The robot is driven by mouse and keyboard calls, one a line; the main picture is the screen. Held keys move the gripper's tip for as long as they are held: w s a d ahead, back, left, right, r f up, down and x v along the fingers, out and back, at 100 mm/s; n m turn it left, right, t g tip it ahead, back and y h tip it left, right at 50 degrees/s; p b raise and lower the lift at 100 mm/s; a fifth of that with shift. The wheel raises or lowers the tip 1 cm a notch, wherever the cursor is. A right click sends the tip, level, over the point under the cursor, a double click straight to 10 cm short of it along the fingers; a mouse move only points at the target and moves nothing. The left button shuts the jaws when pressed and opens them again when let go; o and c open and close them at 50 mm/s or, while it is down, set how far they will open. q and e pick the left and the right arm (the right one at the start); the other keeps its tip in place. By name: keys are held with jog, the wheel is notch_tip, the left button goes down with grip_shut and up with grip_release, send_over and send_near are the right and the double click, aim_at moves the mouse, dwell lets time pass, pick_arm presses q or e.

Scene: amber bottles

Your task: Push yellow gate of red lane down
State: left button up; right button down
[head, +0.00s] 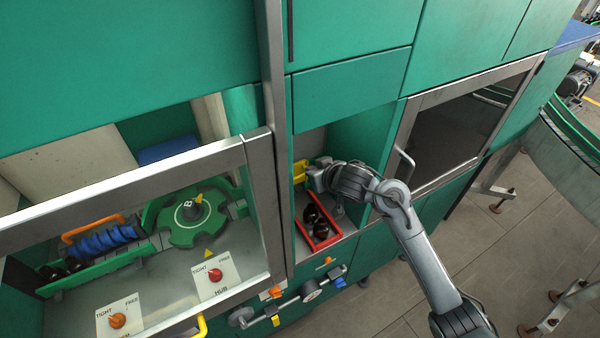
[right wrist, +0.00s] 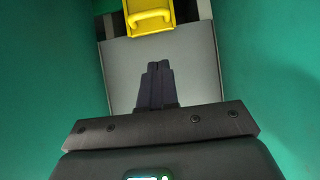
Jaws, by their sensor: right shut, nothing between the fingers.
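The yellow gate (head: 299,170) is at the left side of the green recess in the head view. In the right wrist view the yellow gate (right wrist: 149,24) shows at the top, with a raised handle-like loop. The red lane (head: 334,239) is a red-rimmed tray holding dark bottles, below the gate. My right gripper (head: 314,177) is beside the gate inside the recess. In the right wrist view my right gripper (right wrist: 158,68) is shut and empty, its tips pointing toward the gate with a visible gap. My left gripper is not in view.
Green walls (right wrist: 45,80) stand close on both sides of the gripper. A grey plate (right wrist: 190,60) lies behind the fingers. A metal post (head: 275,130) borders the recess on the left, and a glass door with a handle (head: 404,163) is on the right.

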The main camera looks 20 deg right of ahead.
jog(key=w+a+f+p, duration=0.1)
jog(key=w+f, duration=0.6)
jog(key=f, duration=0.1)
jog(key=shift+w+f, duration=0.25)
jog(key=shift+f, duration=0.15)
jog(key=shift+a, duration=0.1)
jog(key=shift+f, duration=0.1)
notch_tip(320, 180, down, 4)
jog(key=shift+f+b, duration=0.15)
jog(key=shift+b, duration=1.1)
